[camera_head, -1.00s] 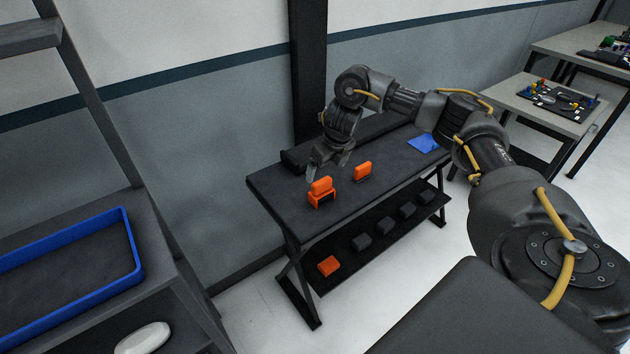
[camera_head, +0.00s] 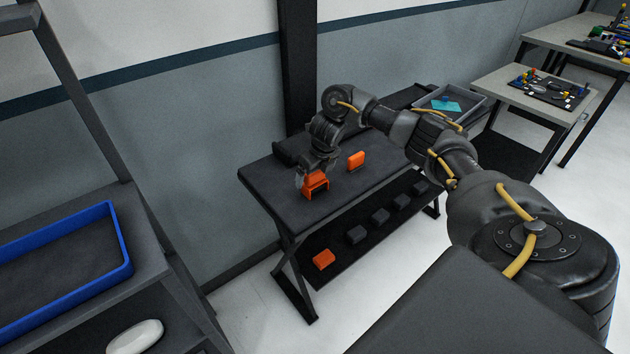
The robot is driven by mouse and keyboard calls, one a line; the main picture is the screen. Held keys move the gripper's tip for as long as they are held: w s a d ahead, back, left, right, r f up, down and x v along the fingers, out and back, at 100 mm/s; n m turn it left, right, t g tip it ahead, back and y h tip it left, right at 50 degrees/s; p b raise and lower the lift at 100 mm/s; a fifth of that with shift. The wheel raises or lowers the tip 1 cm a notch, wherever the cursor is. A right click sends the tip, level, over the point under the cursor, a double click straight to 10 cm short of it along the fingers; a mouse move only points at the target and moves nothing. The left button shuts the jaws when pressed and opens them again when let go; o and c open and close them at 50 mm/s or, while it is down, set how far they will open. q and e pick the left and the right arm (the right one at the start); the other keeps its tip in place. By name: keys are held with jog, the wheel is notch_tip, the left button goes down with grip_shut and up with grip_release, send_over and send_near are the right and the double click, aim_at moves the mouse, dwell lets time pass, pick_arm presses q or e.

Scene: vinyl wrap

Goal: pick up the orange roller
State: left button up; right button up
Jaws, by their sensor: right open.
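An orange roller piece (camera_head: 316,182) stands on the dark table (camera_head: 262,180) near its left end. A smaller orange block (camera_head: 356,160) stands on the table to its right. I cannot tell from their shapes alone which of the two is the roller. My right gripper (camera_head: 314,174) is open, pointing down at the left orange piece, with its fingers close around or just behind its top. Whether it touches is too small to tell. My left gripper is not in view.
A lower shelf holds an orange block (camera_head: 323,259) and several dark blocks (camera_head: 381,216). A grey tray (camera_head: 474,112) with a teal sheet (camera_head: 446,105) is at the table's far right. A blue-rimmed tray (camera_head: 122,245) and a white object (camera_head: 135,337) are at left.

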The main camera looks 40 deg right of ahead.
jog(key=shift+x, duration=1.15)
jog(key=shift+w, duration=0.1)
jog(key=c, duration=1.1)
jog(key=shift+r, duration=0.1)
jog(key=shift+r, duration=0.5)
notch_tip(320, 180, up, 4)
jog(key=shift+a+f, duration=0.1)
jog(key=shift+f, duration=0.15)
jog(key=s+a+r+p, duration=0.1)
jog(key=s+a+r, duration=0.1)
jog(key=s, duration=0.2)
jog(key=s+a+r+p, duration=0.1)
jog(key=s+a+r, duration=0.2)
jog(key=s, duration=0.1)
jog(key=s+a+r+p, duration=0.2)
jog(key=s+r, duration=0.1)
jog(key=shift+s+a+r, duration=0.2)
jog(key=shift+s+a, duration=0.05)
jog(key=shift+s, duration=0.15)
